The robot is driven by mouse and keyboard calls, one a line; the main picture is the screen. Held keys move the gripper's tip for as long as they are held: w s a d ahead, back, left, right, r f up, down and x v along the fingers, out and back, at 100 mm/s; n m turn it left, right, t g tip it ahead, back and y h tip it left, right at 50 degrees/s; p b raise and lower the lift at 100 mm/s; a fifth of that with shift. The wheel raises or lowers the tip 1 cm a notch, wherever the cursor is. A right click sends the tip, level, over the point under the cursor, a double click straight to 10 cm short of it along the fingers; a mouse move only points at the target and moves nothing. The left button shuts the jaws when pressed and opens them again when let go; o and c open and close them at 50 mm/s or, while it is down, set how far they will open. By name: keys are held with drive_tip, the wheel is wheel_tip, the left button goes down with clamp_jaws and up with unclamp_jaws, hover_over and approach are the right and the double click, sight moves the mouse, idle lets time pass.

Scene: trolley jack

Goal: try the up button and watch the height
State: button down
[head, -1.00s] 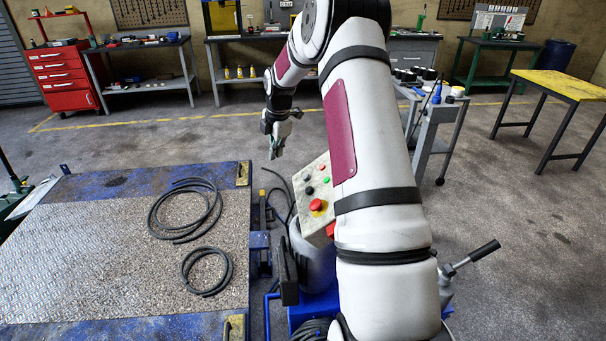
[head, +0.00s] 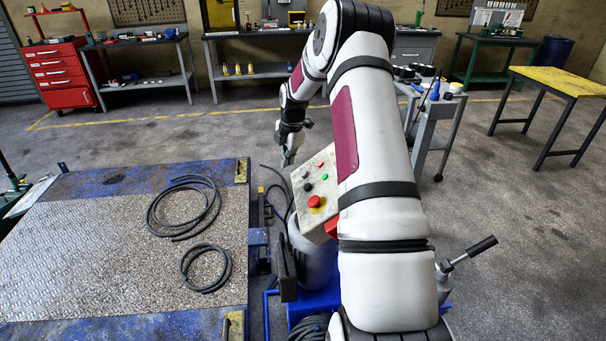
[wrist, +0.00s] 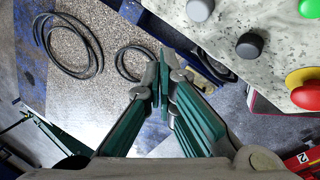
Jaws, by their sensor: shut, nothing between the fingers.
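The control box (head: 330,225) has a pale, worn face with a grey button, a black button (head: 308,187), a green button (head: 325,177), a small red one (head: 321,164) and a red mushroom button (head: 315,201) on yellow. The wrist view shows the grey button (wrist: 200,9), black button (wrist: 249,45), green button (wrist: 309,8) and red mushroom (wrist: 304,88) at the upper right. My gripper (head: 286,163) is shut and empty, beside the box's upper left edge and apart from the buttons. No button labels are readable. The lift platform (head: 100,240) is low, at the left.
Two loops of black cable (head: 185,208) lie on the platform. A grey trolley (head: 430,130) with cans stands right of my arm, and a jack handle (head: 470,252) sticks out at lower right. Floor between platform and back benches is clear.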

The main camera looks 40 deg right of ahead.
drive_tip(key=shift+s+d+f, duration=0.25)
drive_tip(key=shift+d+f, duration=0.1)
drive_tip(key=shift+f, duration=0.2)
drive_tip(key=shift+s+d+f, duration=0.25)
drive_tip(key=shift+d+f, duration=0.05)
drive_tip(key=shift+f, duration=0.25)
drive_tip(key=shift+s+d+f, duration=0.25)
drive_tip(key=shift+d+f, duration=0.1)
drive_tip(key=shift+f, duration=0.2)
drive_tip(key=shift+s+d+f, duration=0.15)
drive_tip(key=shift+d+f, duration=0.05)
drive_tip(key=shift+f, duration=0.15)
drive_tip(key=shift+s+d+f, duration=0.25)
drive_tip(key=shift+d+f, duration=0.05)
drive_tip(key=shift+f, duration=0.15)
idle(2.5)
idle(0.5)
drive_tip(key=shift+w+a+r, duration=0.35)
drive_tip(key=shift+a+r, duration=0.15)
drive_tip(key=shift+r, duration=0.3)
drive_tip(key=shift+w+a+r+p, duration=0.1)
drive_tip(key=shift+w+a+r, duration=0.25)
drive_tip(key=shift+r, duration=0.3)
drive_tip(key=shift+w+a+r+p, duration=0.1)
drive_tip(key=shift+w+a+r, duration=0.2)
drive_tip(key=shift+a+r, duration=0.3)
drive_tip(key=shift+w+a+r+p, duration=0.1)
drive_tip(key=shift+w+a+r, duration=0.2)
drive_tip(key=shift+r, duration=0.4)
